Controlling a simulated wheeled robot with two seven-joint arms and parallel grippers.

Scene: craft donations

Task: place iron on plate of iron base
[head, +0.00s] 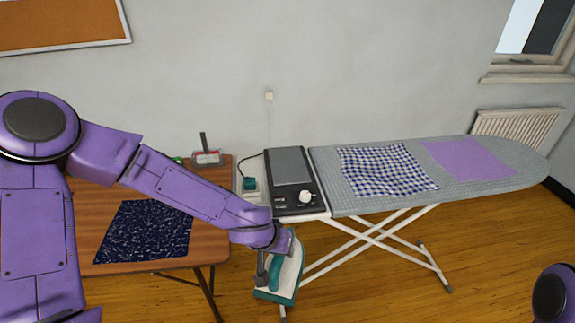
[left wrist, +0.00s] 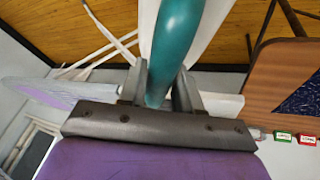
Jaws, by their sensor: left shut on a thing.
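A teal and white iron (head: 287,272) hangs in front of the ironing board's left end, its handle in my left gripper (head: 270,263). In the left wrist view the gripper (left wrist: 160,95) is shut on the teal handle of the iron (left wrist: 178,40). The iron base (head: 305,203) is a dark unit with a white knob. Its grey plate (head: 289,166) is bare and lies behind the iron, farther from me. A small teal item (head: 249,184) sits left of the base. My right gripper is not in view; only a purple part of my arm shows at the lower right.
The ironing board (head: 345,206) carries a blue checked cloth (head: 387,171) and a lilac cloth (head: 469,160). A wooden table (head: 215,177) at left holds a dark patterned cloth (head: 146,232). A cord runs from the base area up to a wall socket (head: 269,96).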

